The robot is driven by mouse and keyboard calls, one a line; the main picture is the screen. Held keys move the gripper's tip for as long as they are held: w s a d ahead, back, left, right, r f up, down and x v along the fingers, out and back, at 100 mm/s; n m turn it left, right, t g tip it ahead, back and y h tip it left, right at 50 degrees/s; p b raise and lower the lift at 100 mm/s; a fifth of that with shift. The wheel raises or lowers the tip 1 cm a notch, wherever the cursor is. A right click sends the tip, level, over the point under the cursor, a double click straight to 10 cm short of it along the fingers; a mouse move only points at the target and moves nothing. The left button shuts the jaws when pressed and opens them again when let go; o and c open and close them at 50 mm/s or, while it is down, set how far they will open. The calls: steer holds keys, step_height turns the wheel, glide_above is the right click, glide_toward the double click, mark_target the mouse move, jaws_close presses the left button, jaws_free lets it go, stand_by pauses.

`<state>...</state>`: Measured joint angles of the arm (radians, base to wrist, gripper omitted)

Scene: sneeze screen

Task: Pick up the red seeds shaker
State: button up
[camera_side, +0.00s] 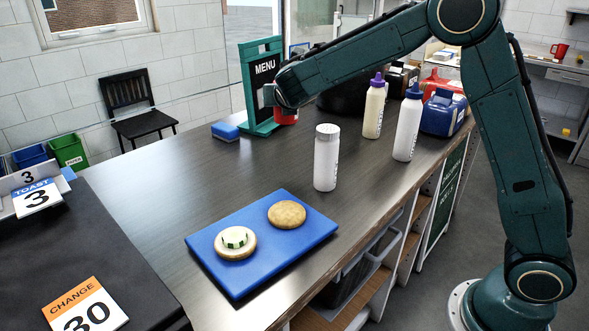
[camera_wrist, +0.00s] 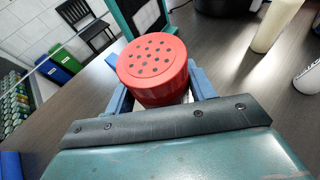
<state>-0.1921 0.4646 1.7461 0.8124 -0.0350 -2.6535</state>
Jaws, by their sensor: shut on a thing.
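The red seeds shaker shows in the wrist view with its round, holed red lid (camera_wrist: 153,65) facing the camera. My gripper (camera_wrist: 160,88) has a finger on each side of it and is shut on it. In the side view only a small red part of the shaker (camera_side: 286,117) shows below my wrist, beside the menu stand. The rest of it is hidden by my arm. I cannot tell how far its base is from the counter.
A white shaker (camera_side: 326,160) stands mid-counter. Two bottles, purple-capped (camera_side: 374,108) and blue-capped (camera_side: 407,125), stand to its right. A menu stand (camera_side: 262,88) and blue sponge (camera_side: 226,131) are at the back. A blue board (camera_side: 222,272) holds two bun halves.

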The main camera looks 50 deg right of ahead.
steer(key=shift+r, duration=1.9)
steer(key=shift+a, duration=0.15)
steer(key=shift+a+f, duration=0.1)
steer(key=shift+a, duration=0.2)
steer(key=s+a+f+g+y, duration=0.1)
steer(key=s+a, duration=0.4)
steer(key=a, duration=0.5)
steer(key=s+a+f+m+g+y, duration=0.1)
steer(key=s+a+f+g+y, duration=0.1)
steer(key=a, duration=0.8)
steer(key=s+a+f+m+g+y, duration=0.1)
steer(key=s+a+f+y, duration=0.3)
steer(key=s+a, duration=0.4)
steer(key=shift+a, duration=1.2)
steer(key=shift+g+y, duration=0.5)
steer(key=shift+y, duration=0.3)
